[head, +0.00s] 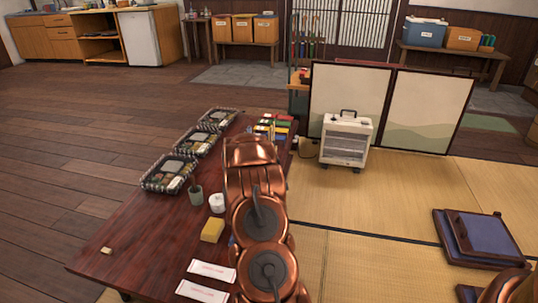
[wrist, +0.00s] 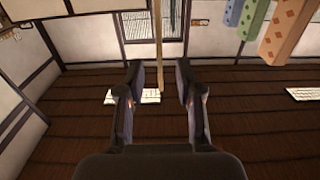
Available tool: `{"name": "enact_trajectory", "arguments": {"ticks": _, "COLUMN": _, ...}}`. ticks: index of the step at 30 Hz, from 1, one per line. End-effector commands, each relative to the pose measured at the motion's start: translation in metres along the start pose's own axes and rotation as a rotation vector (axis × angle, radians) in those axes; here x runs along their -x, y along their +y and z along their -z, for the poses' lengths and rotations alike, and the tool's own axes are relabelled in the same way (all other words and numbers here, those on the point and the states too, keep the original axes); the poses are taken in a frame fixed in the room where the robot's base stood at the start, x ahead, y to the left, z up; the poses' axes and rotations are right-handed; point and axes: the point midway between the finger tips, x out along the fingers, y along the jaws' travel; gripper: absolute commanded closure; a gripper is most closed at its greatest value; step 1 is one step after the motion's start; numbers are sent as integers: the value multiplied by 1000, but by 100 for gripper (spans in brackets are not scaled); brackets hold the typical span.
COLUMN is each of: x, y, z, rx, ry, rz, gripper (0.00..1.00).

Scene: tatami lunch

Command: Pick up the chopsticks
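No bare chopsticks can be made out for sure. Two flat white paper packets with red print, the nearer packet (head: 202,291) and the farther packet (head: 212,271), lie on the near part of the dark red table (head: 135,235) in the head view; they may be chopstick sleeves, and their contents are hidden. My copper arm stands over the table's right side, to the right of the packets. My gripper (wrist: 159,82) is open and empty in the wrist view, its two dark fingers apart.
Bento boxes (head: 168,173) line the table's far left. A grey-green cup (head: 196,197), a white cup (head: 217,203) and a yellow block (head: 212,230) stand close left of my arm. A small tan piece (head: 106,251) lies front left. A heater (head: 346,140) stands on the tatami.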

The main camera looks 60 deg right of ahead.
Motion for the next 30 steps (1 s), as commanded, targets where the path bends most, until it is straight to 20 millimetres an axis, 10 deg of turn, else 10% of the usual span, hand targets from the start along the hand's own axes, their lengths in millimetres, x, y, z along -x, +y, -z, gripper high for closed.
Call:
{"name": "enact_trajectory", "arguments": {"ticks": 19, "x": -40, "y": 1, "z": 3, "rx": 0, "ry": 2, "rz": 1, "gripper": 65}}
{"name": "enact_trajectory", "arguments": {"ticks": 30, "x": -40, "y": 0, "z": 3, "rx": 0, "ry": 2, "rz": 1, "gripper": 100}}
